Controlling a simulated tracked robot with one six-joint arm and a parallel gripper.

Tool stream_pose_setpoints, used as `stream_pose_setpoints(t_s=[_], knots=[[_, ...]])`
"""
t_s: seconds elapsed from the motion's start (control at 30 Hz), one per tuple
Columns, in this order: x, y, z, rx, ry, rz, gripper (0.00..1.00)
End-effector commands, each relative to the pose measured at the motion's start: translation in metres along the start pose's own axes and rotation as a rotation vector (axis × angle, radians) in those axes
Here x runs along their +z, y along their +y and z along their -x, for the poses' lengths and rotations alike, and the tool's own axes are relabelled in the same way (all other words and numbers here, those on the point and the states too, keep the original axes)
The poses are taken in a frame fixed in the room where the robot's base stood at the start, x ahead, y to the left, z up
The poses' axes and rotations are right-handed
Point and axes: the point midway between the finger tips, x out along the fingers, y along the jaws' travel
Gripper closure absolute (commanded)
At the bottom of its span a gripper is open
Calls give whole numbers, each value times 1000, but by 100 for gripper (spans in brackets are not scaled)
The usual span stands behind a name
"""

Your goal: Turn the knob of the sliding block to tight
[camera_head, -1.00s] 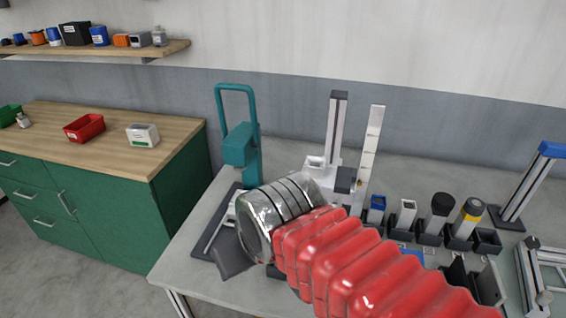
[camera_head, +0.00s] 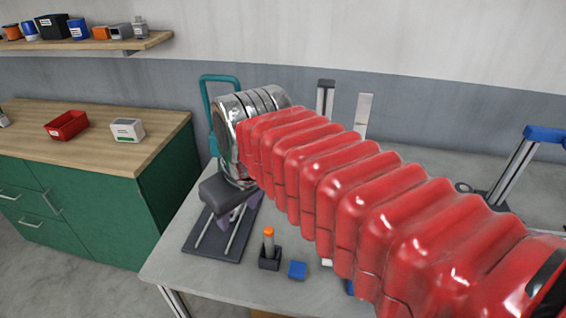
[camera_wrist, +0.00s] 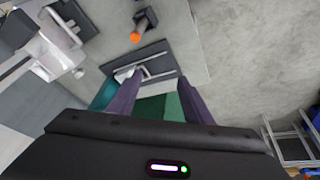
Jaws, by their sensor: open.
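My gripper (camera_head: 238,212) hangs above the dark railed base plate at the left of the bench. Its two purple fingers (camera_wrist: 158,98) are apart, with nothing between them in the wrist view. A white block (camera_wrist: 56,42) on a pale column appears at the upper left of the wrist view and looks like the sliding block. A small round pale part (camera_wrist: 78,73) sticks out of its lower end and may be the knob; its setting is unreadable. The gripper is apart from both. In the head view only the tops of an upright post (camera_head: 326,97) and a pale scale (camera_head: 363,113) show; my red arm hides the rest.
An orange-tipped tool (camera_head: 268,234) in a black holder and a blue block (camera_head: 297,270) stand near the front edge. A blue-topped stand (camera_head: 545,134) is at the right.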

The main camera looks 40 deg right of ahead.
Motion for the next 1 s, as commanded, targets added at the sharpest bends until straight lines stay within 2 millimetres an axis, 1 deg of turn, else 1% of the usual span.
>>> stream_pose_setpoints(t_s=[0.03, 0.2, 0.37, 0.5, 0.67, 0.8, 1.0], knots=[[-9, 9, 2, 3, -20, 20, 54], [-37, 38, 9, 2, -79, 108, 54], [-60, 67, 12, -9, -134, 188, 54], [-78, 94, 12, -27, -181, 259, 54], [-95, 128, 9, -56, -230, 337, 54], [-107, 159, 5, -88, -269, 404, 54], [-118, 204, -4, -144, -315, 496, 54]])
